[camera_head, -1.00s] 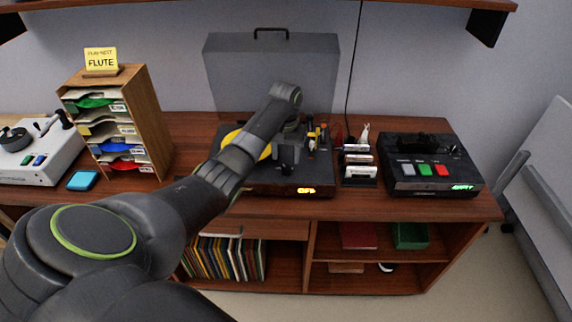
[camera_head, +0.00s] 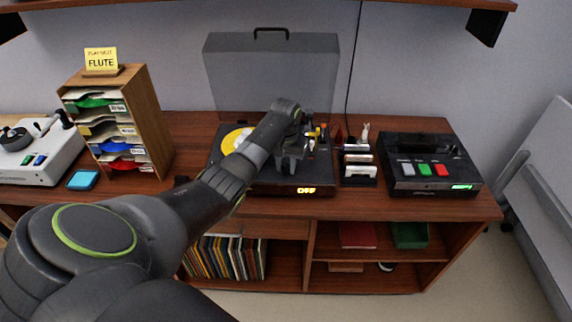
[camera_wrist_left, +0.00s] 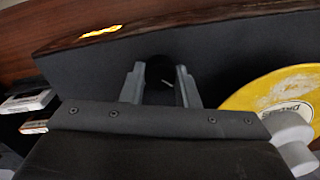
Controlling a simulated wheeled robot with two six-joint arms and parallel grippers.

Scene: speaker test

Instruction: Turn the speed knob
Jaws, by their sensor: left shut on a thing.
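The black record player (camera_head: 262,187) stands on the wooden cabinet, its grey lid raised and a yellow record (camera_head: 233,138) on its platter. Its front display (camera_head: 306,190) reads OFF in orange; the display also shows in the left wrist view (camera_wrist_left: 101,31). My left gripper (camera_head: 290,164) points down onto the deck's front right part. In the left wrist view its fingers (camera_wrist_left: 160,88) stand on both sides of a round black knob (camera_wrist_left: 161,75) with a pale mark, shut on it. The head view hides the knob behind the gripper. My right gripper is not in view.
A black cassette deck (camera_head: 430,172) with coloured buttons stands at right, past a small rack (camera_head: 358,172). A wooden sorter (camera_head: 150,120), a blue pad (camera_head: 83,180) and a white machine (camera_head: 45,165) are at left. The raised lid (camera_head: 270,75) stands behind my arm.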

